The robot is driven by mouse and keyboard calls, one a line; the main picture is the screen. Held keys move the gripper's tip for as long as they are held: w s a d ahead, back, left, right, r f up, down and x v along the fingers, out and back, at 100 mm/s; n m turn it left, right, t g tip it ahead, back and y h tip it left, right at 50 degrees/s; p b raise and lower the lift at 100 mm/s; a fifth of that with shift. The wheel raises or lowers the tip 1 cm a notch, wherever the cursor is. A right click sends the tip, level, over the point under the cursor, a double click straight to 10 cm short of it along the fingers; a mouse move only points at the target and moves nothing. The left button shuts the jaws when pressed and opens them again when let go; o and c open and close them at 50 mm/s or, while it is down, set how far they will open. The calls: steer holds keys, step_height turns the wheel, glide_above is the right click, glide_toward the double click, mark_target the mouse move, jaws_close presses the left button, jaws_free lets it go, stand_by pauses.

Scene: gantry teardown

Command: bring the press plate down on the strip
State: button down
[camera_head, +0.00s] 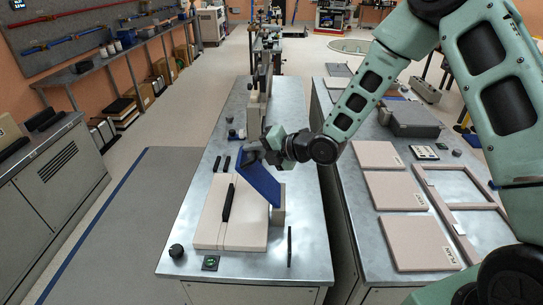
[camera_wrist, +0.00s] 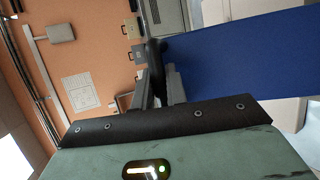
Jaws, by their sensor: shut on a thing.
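The blue press plate (camera_head: 258,182) is tilted above the right part of a pale slab (camera_head: 211,222) on the metal bench. It fills the upper right of the wrist view (camera_wrist: 240,55). My gripper (camera_head: 262,150) is at the plate's upper edge and shut on it; the exact grip point is hard to make out. In the wrist view the dark fingers (camera_wrist: 158,75) meet the plate's left edge. A black strip (camera_head: 228,203) lies lengthwise along the slab, left of the plate. The plate appears raised and apart from the strip.
A grey block (camera_head: 279,204) stands right of the plate. A thin dark bar (camera_head: 290,246) stands at right. The neighbouring bench holds pale panels (camera_head: 394,190) and a frame (camera_head: 462,195).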

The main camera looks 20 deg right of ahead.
steer(key=shift+w+a+f+n+g+h+b, duration=0.35)
steer(key=shift+w+a+f+g+h+b, duration=0.3)
steer(key=shift+a+f+h+b, duration=1)
steer(key=shift+w+a+f+n+g+h+b, duration=0.45)
steer(key=shift+a+f+g+h+b, duration=0.4)
steer(key=shift+a+f, duration=1.45)
steer(key=shift+w+a+f+n+g+h+b, duration=0.3)
steer(key=shift+w+a+f+g+h+b, duration=0.3)
steer(key=shift+a+f+h+b, duration=1.25)
steer(key=shift+d+f+y+p, duration=0.4)
steer(key=shift+f+p, duration=0.3)
steer(key=shift+p, duration=0.15)
steer(key=c, duration=1.4)
jaws_free()
steer(key=shift+d+f, duration=0.1)
